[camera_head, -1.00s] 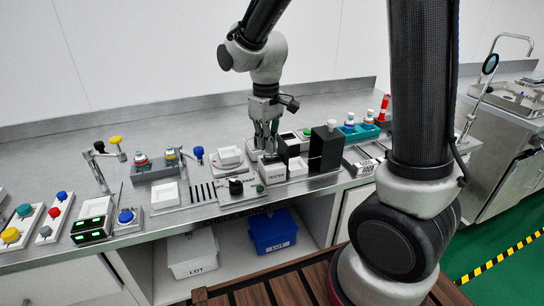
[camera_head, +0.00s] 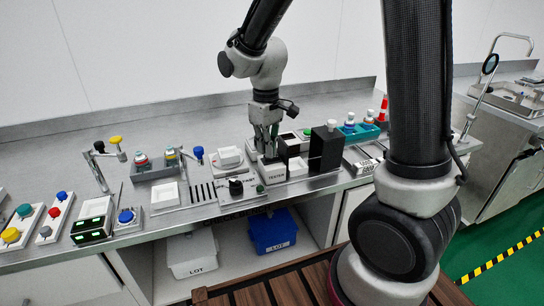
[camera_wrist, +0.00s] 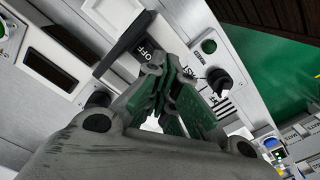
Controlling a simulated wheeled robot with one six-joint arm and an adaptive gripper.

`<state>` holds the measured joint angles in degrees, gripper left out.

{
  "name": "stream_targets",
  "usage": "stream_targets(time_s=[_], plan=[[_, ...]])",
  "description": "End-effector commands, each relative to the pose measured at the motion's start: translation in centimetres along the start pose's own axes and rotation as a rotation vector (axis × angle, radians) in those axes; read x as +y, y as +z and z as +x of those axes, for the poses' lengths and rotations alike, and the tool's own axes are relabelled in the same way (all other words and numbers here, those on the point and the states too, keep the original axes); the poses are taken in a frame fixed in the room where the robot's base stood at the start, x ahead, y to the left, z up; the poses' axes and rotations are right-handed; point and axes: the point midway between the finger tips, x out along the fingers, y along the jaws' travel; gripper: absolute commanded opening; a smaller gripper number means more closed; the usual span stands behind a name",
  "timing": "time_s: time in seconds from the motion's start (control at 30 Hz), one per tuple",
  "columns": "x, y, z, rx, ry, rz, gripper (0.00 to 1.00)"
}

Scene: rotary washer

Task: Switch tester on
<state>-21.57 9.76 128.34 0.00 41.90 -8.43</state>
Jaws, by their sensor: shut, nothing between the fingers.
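The tester (camera_head: 270,172) is a light box with a "TESTER" label on the bench, right of centre in the head view. In the wrist view, a white housing (camera_wrist: 115,18) bears an "OFF" marking (camera_wrist: 148,50). A dark flat bar (camera_wrist: 126,44) lies beside that marking. My gripper (camera_head: 268,152) is shut and empty, pointing down at the tester's left part. In the wrist view, its green-padded fingers (camera_wrist: 163,75) come together just beside the marking. I cannot tell whether the fingertips touch the tester; they hide part of its face.
A tall black block (camera_head: 325,149) stands close right of my gripper. A teal rack with bottles (camera_head: 358,130) stands farther right.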

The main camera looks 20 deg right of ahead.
Motion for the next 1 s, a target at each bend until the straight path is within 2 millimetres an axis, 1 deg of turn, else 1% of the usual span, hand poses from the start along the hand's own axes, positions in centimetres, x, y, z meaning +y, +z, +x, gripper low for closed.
stream_targets(time_s=[0.83, 1.0], plan=[[0.0, 0.0, 1.3, -0.001, 0.0, 0.0, 0.0], [0.0, 0.0, 0.9, 0.0, 0.0, 0.0, 0.0]])
